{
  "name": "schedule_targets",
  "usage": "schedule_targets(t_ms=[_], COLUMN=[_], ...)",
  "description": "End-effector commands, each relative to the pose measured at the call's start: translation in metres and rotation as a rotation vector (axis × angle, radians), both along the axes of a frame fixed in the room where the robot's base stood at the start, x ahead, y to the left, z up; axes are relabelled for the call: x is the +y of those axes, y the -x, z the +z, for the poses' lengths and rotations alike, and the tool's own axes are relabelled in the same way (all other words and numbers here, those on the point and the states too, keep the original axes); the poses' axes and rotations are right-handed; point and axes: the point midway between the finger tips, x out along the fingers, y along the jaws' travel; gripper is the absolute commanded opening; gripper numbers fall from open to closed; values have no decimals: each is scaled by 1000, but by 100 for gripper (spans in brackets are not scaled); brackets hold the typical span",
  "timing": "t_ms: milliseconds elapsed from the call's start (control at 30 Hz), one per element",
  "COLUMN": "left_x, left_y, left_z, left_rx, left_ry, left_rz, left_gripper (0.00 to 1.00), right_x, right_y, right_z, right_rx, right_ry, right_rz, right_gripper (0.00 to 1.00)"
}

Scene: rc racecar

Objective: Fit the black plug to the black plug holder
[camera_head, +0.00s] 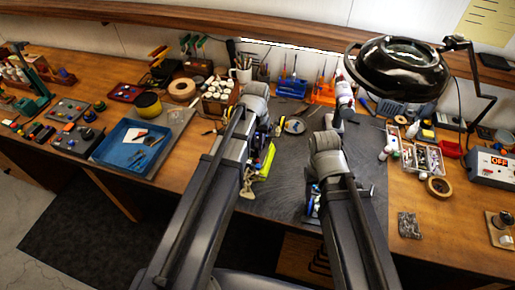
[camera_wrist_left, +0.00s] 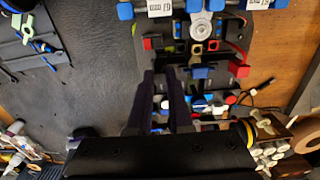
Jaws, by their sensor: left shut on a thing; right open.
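My left gripper (camera_wrist_left: 160,72) points at a car chassis (camera_wrist_left: 203,32) in the left wrist view. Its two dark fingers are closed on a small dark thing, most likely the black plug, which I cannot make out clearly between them. The chassis carries blue, red and grey parts, and the fingertips are at its near-left side. I cannot pick out the black plug holder. In the head view my left arm hides most of that gripper and the chassis. My right gripper (camera_head: 312,204) is open, low over the dark mat and partly hidden by its arm.
A yellow-green part (camera_head: 265,163) shows beside my left arm on the dark mat (camera_head: 285,190). A blue tray (camera_head: 131,147) lies to the left. A lamp magnifier (camera_head: 398,68) hangs at the back right. A parts box (camera_head: 421,157) and a tape roll (camera_head: 440,187) are right.

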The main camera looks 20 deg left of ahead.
Motion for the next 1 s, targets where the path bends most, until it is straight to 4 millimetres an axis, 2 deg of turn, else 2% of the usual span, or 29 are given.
schedule_targets(t_ms=[1000], left_x=[0], left_y=[0], left_z=[10], left_rx=[0], left_ry=[0], left_rz=[0], left_gripper=[0], right_x=[0], right_y=[0], right_z=[10], right_rx=[0], right_ry=[0], right_rz=[0], right_gripper=[50])
